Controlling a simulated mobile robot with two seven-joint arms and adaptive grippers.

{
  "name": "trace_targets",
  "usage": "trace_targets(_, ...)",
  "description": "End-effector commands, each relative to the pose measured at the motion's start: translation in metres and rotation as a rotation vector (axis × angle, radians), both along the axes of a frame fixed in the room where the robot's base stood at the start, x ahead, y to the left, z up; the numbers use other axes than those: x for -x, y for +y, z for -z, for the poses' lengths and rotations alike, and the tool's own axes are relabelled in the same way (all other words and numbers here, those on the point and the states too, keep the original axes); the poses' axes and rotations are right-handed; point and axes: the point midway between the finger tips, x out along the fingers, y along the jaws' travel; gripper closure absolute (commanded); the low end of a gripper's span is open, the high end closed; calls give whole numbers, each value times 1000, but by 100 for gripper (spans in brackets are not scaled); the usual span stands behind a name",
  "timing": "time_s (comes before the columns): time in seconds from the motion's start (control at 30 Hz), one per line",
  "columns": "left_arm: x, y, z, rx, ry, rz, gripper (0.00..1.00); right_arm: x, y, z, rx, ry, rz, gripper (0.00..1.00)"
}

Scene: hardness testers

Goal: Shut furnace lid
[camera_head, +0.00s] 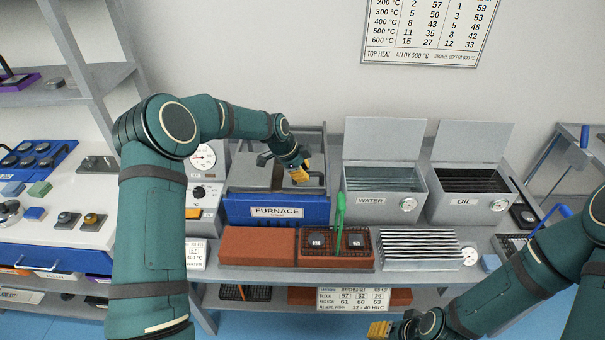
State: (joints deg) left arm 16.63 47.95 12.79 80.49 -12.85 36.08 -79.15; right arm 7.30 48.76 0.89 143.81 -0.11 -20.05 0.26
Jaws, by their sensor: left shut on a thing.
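The blue furnace (277,211), labelled FURNACE, stands on the bench left of the water tank. Its grey lid (250,176) appears to lie low over the top, partly hidden by my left arm and gripper; I cannot tell whether it sits fully flush. My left gripper (300,174), with yellow fingertips, is at the right part of the lid, shut on what looks like the dark lid handle (317,179). My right gripper (379,330) is low at the bottom edge, in front of the bench, partly cut off; its fingers are unclear.
The water tank (371,201) and oil tank (471,208) stand right of the furnace with lids raised. In front are red-brown bricks (257,246), a tray with two dark blocks and a green-handled tool (340,217), and a ribbed metal rack (418,248). A dial gauge stands left of the furnace.

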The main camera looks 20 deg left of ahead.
Motion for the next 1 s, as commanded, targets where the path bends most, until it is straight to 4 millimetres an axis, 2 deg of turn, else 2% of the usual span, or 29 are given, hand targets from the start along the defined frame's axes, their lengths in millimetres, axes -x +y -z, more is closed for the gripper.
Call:
trace_targets(0.03, 5, -3, 6, 4, 21, 6, 100, 0, 0, 0, 0, 0, 0, 53)
trace_targets(0.27, 6, -4, 7, 4, 26, 8, 100, 0, 0, 0, 0, 0, 0, 53)
trace_targets(0.3, 6, -4, 7, 4, 26, 8, 81, 0, 0, 0, 0, 0, 0, 53)
trace_targets(0.37, 6, -4, 7, 4, 26, 8, 60, 0, 0, 0, 0, 0, 0, 53)
trace_targets(0.4, 6, -3, 7, 3, 24, 7, 52, 0, 0, 0, 0, 0, 0, 53)
trace_targets(0.77, 4, 0, 0, 2, 12, 4, 52, 0, 0, 0, 0, 0, 0, 53)
trace_targets(0.87, 6, 3, -11, 1, 11, 3, 52, 0, 0, 0, 0, 0, 0, 53)
trace_targets(1.0, 14, 12, -35, 1, 9, 4, 52, 0, 0, 0, 0, 0, 0, 53)
